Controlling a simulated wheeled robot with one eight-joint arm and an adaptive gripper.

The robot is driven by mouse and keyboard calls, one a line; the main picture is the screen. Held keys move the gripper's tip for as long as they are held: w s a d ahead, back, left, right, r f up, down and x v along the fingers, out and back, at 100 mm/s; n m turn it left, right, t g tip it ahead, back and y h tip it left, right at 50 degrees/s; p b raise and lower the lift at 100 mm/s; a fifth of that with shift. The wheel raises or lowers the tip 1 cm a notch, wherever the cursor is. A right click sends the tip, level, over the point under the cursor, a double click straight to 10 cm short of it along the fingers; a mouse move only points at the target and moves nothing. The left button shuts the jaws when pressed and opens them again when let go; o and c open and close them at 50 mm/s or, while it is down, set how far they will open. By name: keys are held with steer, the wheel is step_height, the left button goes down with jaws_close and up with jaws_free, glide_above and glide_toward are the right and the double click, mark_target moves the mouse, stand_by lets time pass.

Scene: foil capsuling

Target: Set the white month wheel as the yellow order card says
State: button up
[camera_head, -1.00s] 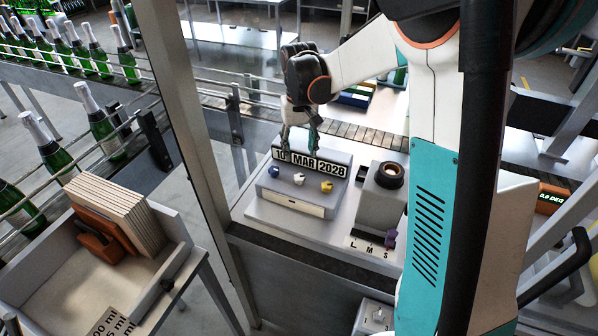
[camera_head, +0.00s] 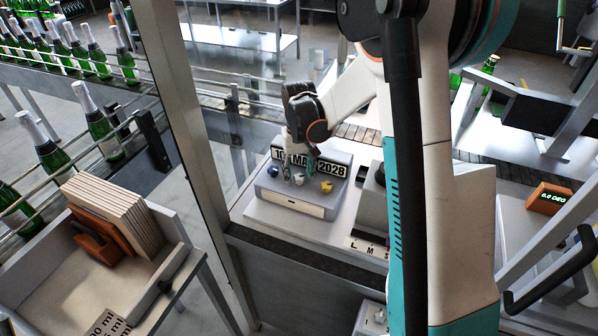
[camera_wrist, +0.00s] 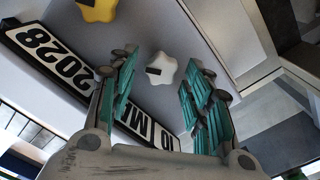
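The white month wheel (camera_head: 299,179) is the middle of three small star-shaped knobs on the front of a grey date unit (camera_head: 290,197). My gripper (camera_head: 299,170) is open, reaching down close above it. In the wrist view the white wheel (camera_wrist: 172,64) shows between the spread teal fingertips, with no clear contact. The date strip (camera_head: 330,168) reads 10, MA and 2028, the month's end hidden by my fingers; one second ago it read MAR. I cannot make out the yellow order card in either view.
A blue knob (camera_head: 272,171) is left of the white wheel and a yellow knob (camera_head: 327,186) right of it. A grey device marked L, M, S (camera_head: 368,205) stands to the right. A glass guard's post (camera_head: 190,120) stands to the left.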

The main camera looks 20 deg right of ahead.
mark_target(298, 176)
steer(key=c, duration=0.7)
steer(key=shift+f+n+b, duration=0.15)
steer(key=shift+n+b, duration=0.5)
steer(key=shift+n, duration=0.55)
steer(key=shift+c, duration=0.2)
steer(key=n, duration=0.3)
steer(key=shift+a+b, duration=0.1)
steer(key=shift+b, duration=0.3)
steer(key=o, duration=1.1)
step_height(298, 176, up, 12)
steer(key=shift+r, duration=0.15)
steer(key=shift+s, duration=0.1)
